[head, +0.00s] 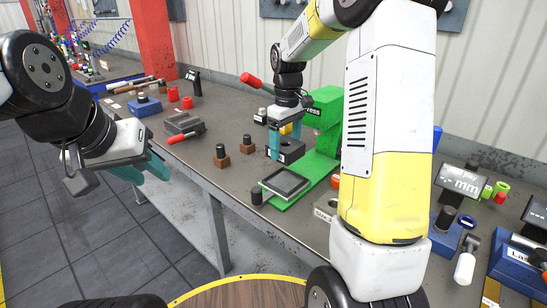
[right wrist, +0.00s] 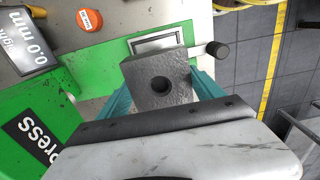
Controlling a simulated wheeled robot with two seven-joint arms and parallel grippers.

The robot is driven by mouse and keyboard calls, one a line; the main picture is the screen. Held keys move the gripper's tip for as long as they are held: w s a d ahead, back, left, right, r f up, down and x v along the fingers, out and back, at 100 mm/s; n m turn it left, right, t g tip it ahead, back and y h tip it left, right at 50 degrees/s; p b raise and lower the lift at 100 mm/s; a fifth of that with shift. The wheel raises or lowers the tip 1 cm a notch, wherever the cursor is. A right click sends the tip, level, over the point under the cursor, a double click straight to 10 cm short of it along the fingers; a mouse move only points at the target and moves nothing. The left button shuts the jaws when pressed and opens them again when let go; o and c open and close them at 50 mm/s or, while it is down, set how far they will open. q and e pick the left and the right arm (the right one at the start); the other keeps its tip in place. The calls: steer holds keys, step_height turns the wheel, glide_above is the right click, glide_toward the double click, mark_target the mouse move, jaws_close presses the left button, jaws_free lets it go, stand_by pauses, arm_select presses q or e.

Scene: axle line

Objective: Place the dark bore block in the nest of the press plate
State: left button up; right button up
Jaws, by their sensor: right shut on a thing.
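The dark bore block (right wrist: 158,72) is a grey-black cube with a round hole. It sits between the teal fingers of my right gripper (right wrist: 160,88), which is shut on it. In the head view the block (head: 291,152) shows at the fingertips of my right gripper (head: 284,143), beside the green press (head: 325,112). The press plate's nest (head: 286,182) is a pale-framed dark square on the green base, nearer to me than the block. In the right wrist view the nest (right wrist: 156,42) is partly hidden behind the block. My left gripper (head: 146,172) is open and empty, off the bench's front edge.
A dark knob (head: 257,195) stands by the plate's left corner. Two brown blocks with black pegs (head: 221,156) are to the left. An orange disc (right wrist: 89,20) and a display (right wrist: 25,40) lie beyond the press base. My right arm hides part of the bench.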

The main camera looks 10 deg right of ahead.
mark_target(285, 181)
steer(key=shift+f, duration=4.7)
steer(key=shift+f, duration=0.1)
steer(key=o, duration=2.1)
steer(key=shift+f, duration=0.1)
